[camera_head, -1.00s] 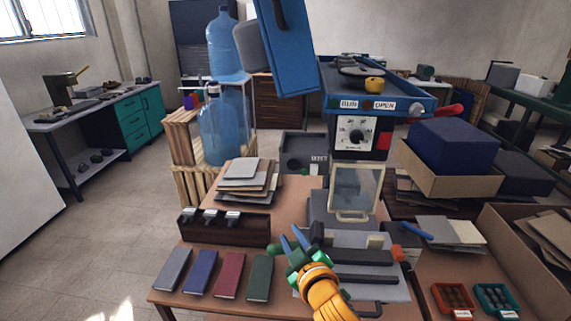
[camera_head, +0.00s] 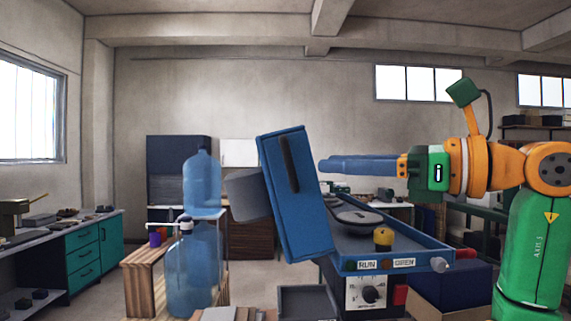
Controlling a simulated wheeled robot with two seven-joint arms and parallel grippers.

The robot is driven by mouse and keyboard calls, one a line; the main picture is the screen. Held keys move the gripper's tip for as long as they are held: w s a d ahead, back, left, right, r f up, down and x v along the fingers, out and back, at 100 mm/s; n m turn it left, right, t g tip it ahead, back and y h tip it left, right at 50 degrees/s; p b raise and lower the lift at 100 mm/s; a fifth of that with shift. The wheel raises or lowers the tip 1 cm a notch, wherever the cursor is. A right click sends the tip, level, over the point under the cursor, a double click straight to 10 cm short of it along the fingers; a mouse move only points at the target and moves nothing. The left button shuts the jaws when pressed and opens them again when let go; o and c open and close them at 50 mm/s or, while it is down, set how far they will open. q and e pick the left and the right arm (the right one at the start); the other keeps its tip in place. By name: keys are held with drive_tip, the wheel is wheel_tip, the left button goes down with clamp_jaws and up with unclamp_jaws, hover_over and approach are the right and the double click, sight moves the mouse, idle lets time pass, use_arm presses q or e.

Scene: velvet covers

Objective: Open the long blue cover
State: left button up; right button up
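The long blue cover (camera_head: 308,222) is a tall flat blue panel with a black bar handle (camera_head: 289,164) on its face. It stands steeply raised, leaning a little, at the left of the blue machine top (camera_head: 405,248). My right gripper (camera_head: 322,165) comes in from the right, level with the cover's upper part, and its long blue fingers point left. The fingertips appear just right of the cover's edge, with a small gap in the picture; depth is unclear. The fingers overlap from this side, so their opening is hidden. My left gripper is not in view.
A grey block (camera_head: 247,195) sits behind the cover's left side. Blue water bottles (camera_head: 201,184) stand further left.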

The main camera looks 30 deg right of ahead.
sight(293, 164)
drive_tip(key=p+x, duration=0.1)
drive_tip(key=x, duration=0.6)
drive_tip(key=shift+a, duration=0.2)
drive_tip(key=shift+s+d, duration=0.15)
drive_tip(key=shift+s, duration=0.1)
drive_tip(key=shift+c, duration=0.9)
clamp_jaws()
